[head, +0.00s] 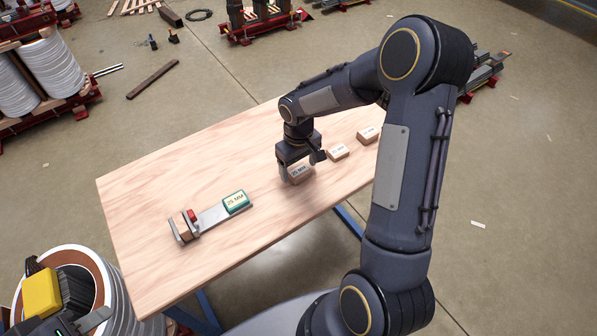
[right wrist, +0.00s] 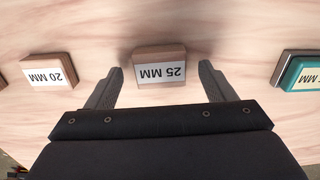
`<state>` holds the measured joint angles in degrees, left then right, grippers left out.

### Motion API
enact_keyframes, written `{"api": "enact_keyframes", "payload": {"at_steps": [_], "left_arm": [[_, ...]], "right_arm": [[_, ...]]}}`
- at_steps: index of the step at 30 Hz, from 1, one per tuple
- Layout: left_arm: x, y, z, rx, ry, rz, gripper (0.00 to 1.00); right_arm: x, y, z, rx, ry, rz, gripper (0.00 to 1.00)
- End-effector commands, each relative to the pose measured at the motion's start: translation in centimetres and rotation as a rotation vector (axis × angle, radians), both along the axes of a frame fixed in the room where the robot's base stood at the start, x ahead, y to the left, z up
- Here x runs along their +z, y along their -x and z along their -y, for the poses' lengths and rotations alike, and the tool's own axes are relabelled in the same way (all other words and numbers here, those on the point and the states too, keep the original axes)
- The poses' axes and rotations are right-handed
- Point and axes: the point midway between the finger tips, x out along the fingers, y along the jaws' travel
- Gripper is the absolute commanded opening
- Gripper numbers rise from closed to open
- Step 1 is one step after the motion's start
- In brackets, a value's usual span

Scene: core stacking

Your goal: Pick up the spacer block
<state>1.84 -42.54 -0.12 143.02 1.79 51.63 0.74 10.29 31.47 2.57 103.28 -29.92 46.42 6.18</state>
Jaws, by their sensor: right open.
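Several small wooden spacer blocks with white labels are on the wooden table. The block marked 25 MM (right wrist: 160,52) lies in front of my right gripper (head: 300,166), lined up between its fingertips. It also shows in the head view (head: 299,175), partly hidden by the gripper. My right gripper is open, with one finger on each side in the right wrist view (right wrist: 160,70). Gaps show between block and fingers. A block marked 20 MM (right wrist: 48,71) is to the left in that view; other blocks (head: 338,152) (head: 368,135) lie further right in the head view.
A grey metal fixture (head: 212,217) with a green-framed 25 MM plate (head: 235,202) and a red-and-wood clamp end lies on the table's left part. The table (head: 145,185) is clear around it.

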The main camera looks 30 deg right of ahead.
Motion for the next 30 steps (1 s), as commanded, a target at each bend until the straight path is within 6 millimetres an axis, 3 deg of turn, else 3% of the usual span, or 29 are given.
{"api": "enact_keyframes", "payload": {"at_steps": [3,10,21,30], "left_arm": [[-0.04,0.0,0.0,0.0,0.0,0.0,0.36],[-0.05,0.0,0.0,0.0,0.0,0.0,0.36],[-0.05,0.01,0.0,0.0,0.0,0.0,0.36],[-0.02,0.0,0.0,0.0,0.0,0.0,0.36]], "right_arm": [[-0.99,0.07,0.02,0.001,0.0,-0.002,0.76],[-1.06,0.04,0.01,0.0,0.0,0.0,0.76],[-1.02,0.04,0.0,0.0,0.0,0.0,0.28],[-0.75,0.01,0.01,0.0,0.001,0.001,0.28]]}}
